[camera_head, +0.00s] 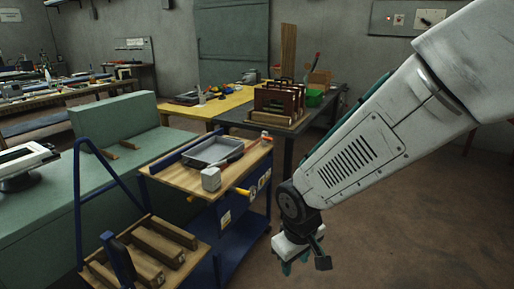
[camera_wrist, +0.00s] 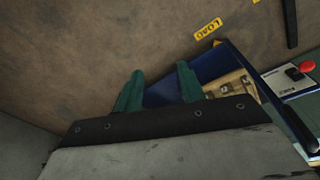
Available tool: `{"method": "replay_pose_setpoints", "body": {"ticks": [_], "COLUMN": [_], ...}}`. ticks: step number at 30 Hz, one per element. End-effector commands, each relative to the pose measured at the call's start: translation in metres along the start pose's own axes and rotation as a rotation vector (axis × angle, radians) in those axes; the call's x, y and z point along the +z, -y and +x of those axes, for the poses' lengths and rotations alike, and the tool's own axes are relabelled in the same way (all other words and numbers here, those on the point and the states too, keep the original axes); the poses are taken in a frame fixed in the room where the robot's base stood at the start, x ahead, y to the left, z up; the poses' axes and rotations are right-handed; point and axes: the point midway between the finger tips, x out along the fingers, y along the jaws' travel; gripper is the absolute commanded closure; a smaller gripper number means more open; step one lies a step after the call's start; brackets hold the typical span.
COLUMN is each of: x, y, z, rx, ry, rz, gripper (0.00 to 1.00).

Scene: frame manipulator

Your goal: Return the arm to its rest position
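My arm (camera_head: 360,155) reaches in from the upper right of the head view and bends down at its end. My gripper (camera_head: 294,266) hangs low over the brown floor, to the right of the blue cart. In the wrist view its two green fingers (camera_wrist: 158,88) stand apart with a gap between them. Nothing shows between the fingers, so it looks open and empty. Below the wrist the fingertips are small and partly hidden in the head view.
A blue cart (camera_head: 242,228) with a wooden top holds a grey tray (camera_head: 197,154) and a white block (camera_head: 211,179). Wooden blocks (camera_head: 158,246) sit on a lower stand at front left. A dark table (camera_head: 296,126) stands behind. Open floor (camera_head: 420,215) lies to the right.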

Motion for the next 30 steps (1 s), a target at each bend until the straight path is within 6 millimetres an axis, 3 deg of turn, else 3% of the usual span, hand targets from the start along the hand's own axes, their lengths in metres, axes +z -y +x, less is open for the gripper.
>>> {"method": "replay_pose_setpoints", "body": {"ticks": [1,6,15,24,30], "x": [0.021,0.091,0.192,0.222,0.225], "y": [-0.013,-0.037,-0.047,-0.061,-0.065], "z": [-0.021,-0.078,-0.154,-0.189,-0.191], "rx": [0.000,-0.022,-0.074,-0.029,-0.022], "ry": [0.034,0.152,0.185,0.011,-0.001], "rz": [0.051,0.199,0.438,0.590,0.616], "gripper": [0.61,0.61,0.61,0.61,0.61]}}
